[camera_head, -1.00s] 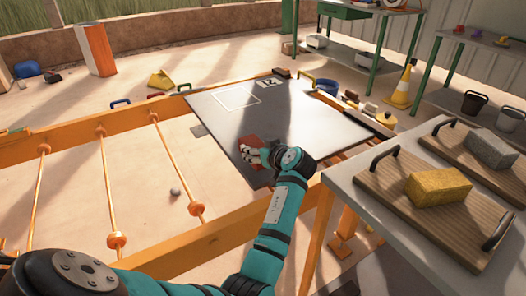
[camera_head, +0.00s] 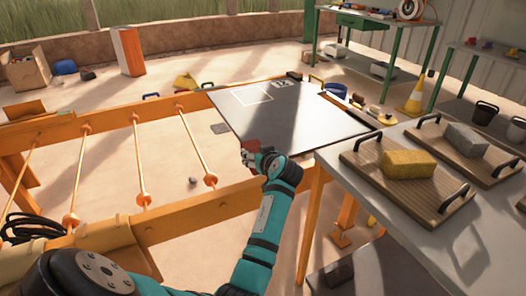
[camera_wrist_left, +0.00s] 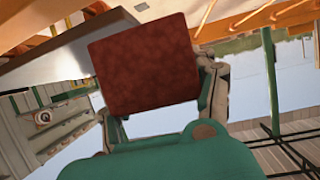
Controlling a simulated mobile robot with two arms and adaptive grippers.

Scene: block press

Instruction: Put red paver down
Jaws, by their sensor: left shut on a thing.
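The red paver (camera_wrist_left: 145,65) fills the middle of the left wrist view, between the two fingers of my left gripper (camera_wrist_left: 165,95). In the head view the red paver (camera_head: 251,146) shows as a small red patch at the fingertips of my left gripper (camera_head: 249,157). The gripper is shut on it at the near left edge of the dark plate (camera_head: 320,125). The fingers and wrist hide part of the paver. I cannot tell whether it touches the plate. My right gripper is in neither view.
A white square outline (camera_head: 249,94) is marked on the plate's far left. Orange rails (camera_head: 205,207) frame the left. At right, a grey table (camera_head: 440,225) bears wooden trays with a yellow block (camera_head: 408,164) and a grey block (camera_head: 466,140). Much of the plate is bare.

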